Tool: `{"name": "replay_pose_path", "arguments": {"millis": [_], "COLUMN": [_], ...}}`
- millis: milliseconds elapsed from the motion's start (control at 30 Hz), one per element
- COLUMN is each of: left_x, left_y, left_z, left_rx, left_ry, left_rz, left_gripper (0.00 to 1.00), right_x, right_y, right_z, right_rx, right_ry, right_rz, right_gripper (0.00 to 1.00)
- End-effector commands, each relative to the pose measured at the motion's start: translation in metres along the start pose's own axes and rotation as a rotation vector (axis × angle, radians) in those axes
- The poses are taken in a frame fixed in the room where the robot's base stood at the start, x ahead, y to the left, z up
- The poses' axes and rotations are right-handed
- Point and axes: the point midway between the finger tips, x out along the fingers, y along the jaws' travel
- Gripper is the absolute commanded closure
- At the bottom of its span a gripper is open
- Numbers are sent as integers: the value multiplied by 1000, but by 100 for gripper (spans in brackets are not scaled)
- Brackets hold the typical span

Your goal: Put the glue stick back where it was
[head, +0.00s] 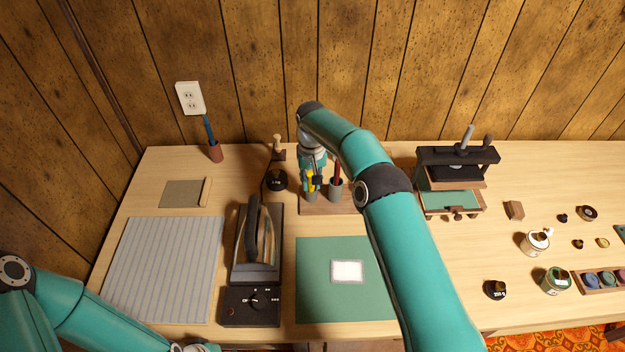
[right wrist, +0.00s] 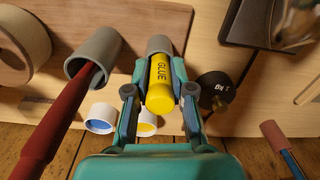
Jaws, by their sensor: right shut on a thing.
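The yellow glue stick (right wrist: 160,85), lettered GLUE, is between the fingers of my right gripper (right wrist: 158,100) in the right wrist view. Its far end meets the mouth of a grey cup (right wrist: 160,45); how deep it sits inside I cannot tell. In the head view the glue stick (head: 310,179) shows as a yellow strip under my right gripper (head: 313,178), above the grey cup (head: 312,196) on the wooden rack (head: 350,203). My right gripper is shut on the glue stick.
A second grey cup (head: 336,190) with a dark red tool (right wrist: 50,125) stands beside the first. A black weight (head: 276,180) and an iron (head: 256,240) are to the left. A press (head: 456,175) stands right. A green mat (head: 320,300) lies in front.

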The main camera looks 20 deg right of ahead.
Motion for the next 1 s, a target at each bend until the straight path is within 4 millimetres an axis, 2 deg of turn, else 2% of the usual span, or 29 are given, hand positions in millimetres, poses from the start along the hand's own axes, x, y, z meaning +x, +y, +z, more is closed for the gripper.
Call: {"name": "replay_pose_path", "arguments": {"millis": [167,200,333,733,867,1000], "left_x": [4,3,3,4,8,17], "left_y": [-1,-1,-1,-1,-3,-6], "left_z": [0,0,0,0,0,0], "left_rx": [0,0,0,0,0,0], "left_ry": [0,0,0,0,0,0], "left_rz": [0,0,0,0,0,0], "left_gripper": [60,60,60,60,60,60], "right_x": [6,4,4,0,-13,-38], "right_y": [0,0,0,0,0,-1], "right_z": [0,0,0,-1,-1,0], "right_rx": [0,0,0,1,1,0], "right_ry": [0,1,0,2,5,8], "right_rz": [0,0,0,0,0,-1], "right_gripper": [100,72,52,52,52,52]}}
